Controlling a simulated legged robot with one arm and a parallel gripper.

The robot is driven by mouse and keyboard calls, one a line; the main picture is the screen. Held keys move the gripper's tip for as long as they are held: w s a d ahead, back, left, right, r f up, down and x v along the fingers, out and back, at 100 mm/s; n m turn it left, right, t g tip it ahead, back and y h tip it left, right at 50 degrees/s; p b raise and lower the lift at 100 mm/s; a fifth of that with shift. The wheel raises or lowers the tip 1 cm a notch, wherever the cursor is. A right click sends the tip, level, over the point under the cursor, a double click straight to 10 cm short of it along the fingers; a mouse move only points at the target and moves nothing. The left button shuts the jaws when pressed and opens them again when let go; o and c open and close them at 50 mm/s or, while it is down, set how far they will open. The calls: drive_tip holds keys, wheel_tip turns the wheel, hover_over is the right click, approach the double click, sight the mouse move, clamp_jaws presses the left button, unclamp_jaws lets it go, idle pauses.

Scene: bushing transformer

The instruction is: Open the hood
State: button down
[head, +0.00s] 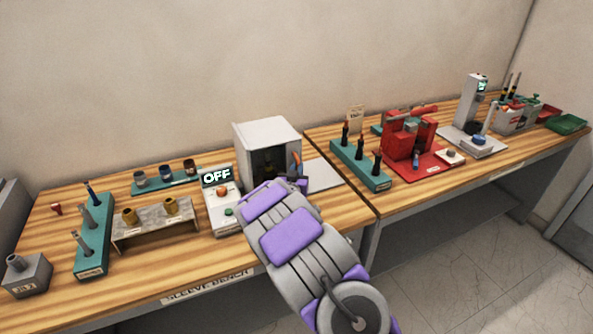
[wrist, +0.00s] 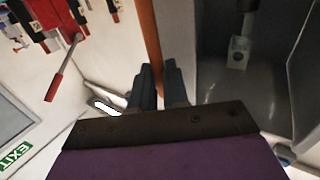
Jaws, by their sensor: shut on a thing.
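The hood (head: 268,131) is a light grey box standing at the right end of the left bench. Its front shows a dark interior, and I cannot tell whether a clear panel covers it. My gripper (head: 292,182) is at the front right of the hood. In the wrist view my gripper (wrist: 158,86) has its two dark fingers close around the lower end of an orange-brown handle bar (wrist: 148,42). The dark hood interior (wrist: 225,85) lies to the right of the bar, with a grey metal fitting (wrist: 239,50) inside. My arm hides the hood's lower front.
A control box with an OFF display (head: 217,177) stands just left of the hood. A grey stand with brass sleeves (head: 155,222) is further left. A teal tool rack (head: 360,165) and red press (head: 408,138) stand on the right bench. A pale plate (head: 322,174) lies right of the hood.

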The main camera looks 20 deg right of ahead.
drive_tip(key=d+p, duration=0.1)
drive_tip(key=d, duration=1.7)
drive_tip(key=shift+d, duration=0.3)
drive_tip(key=c, duration=1.1)
unclamp_jaws()
drive_tip(key=shift+d, duration=0.1)
drive_tip(key=p+v, duration=0.2)
drive_tip(key=v, duration=1.5)
drive_tip(key=shift+s+p, duration=0.15)
drive_tip(key=shift+p, duration=0.15)
